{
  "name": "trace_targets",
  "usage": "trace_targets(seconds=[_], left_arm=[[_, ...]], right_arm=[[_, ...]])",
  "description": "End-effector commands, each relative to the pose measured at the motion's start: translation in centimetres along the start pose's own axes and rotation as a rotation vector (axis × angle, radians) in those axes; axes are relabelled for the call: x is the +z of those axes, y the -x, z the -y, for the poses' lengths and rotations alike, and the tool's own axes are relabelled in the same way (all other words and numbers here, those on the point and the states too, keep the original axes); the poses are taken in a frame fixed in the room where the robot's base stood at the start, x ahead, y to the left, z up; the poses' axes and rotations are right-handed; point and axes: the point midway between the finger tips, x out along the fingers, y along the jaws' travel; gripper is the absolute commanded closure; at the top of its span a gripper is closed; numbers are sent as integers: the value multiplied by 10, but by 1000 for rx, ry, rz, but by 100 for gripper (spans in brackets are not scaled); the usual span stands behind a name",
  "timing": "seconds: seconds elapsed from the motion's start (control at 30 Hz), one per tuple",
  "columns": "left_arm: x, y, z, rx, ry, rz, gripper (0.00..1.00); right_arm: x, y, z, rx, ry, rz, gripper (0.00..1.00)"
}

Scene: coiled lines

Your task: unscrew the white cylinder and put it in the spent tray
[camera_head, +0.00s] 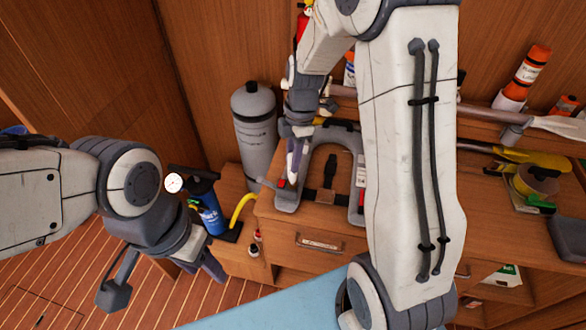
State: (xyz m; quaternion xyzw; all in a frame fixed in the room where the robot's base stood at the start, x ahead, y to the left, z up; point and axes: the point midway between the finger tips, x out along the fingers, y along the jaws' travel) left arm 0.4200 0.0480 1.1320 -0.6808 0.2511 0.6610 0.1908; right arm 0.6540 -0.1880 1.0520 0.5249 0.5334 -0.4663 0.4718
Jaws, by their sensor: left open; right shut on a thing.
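My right gripper (294,172) points down at the left limb of a grey horseshoe-shaped vest (318,150) on the wooden cabinet top. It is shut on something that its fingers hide. A small red part (282,184) shows beside its fingertips. I cannot make out the white cylinder for certain; it may be hidden in or under that gripper. My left gripper (164,282) is open and empty at lower left, over the floor, its fingers wide apart. I cannot identify the spent tray; my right arm covers part of the cabinet.
A grey tank (254,130) stands left of the vest. A blue pump (209,212) with a gauge and yellow hose stands on a lower shelf near my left gripper. Paddles (525,118), orange canisters (532,66) and a yellow roll (537,179) lie at right. A blue surface (280,305) is in front.

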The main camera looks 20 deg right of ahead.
Motion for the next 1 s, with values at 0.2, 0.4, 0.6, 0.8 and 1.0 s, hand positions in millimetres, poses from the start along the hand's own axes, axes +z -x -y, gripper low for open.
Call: trace_targets(seconds=[0.2, 0.4, 0.6, 0.8, 1.0], left_arm=[[0, 1, 0, 0, 0, 0, 50], [0, 4, 0, 0, 0, 0, 50], [-1, 16, -1, 0, 0, 0, 50], [-2, 29, -2, 0, 0, 0, 50], [-2, 40, -3, 0, 0, 0, 50]], right_arm=[[0, 2, 0, 2, -1, 0, 100], [-1, 6, -1, 3, -1, 0, 100], [-2, 21, -1, 3, -1, 0, 100], [-4, 37, -1, 3, -2, 0, 100], [-6, 51, -1, 3, -2, 0, 100]])
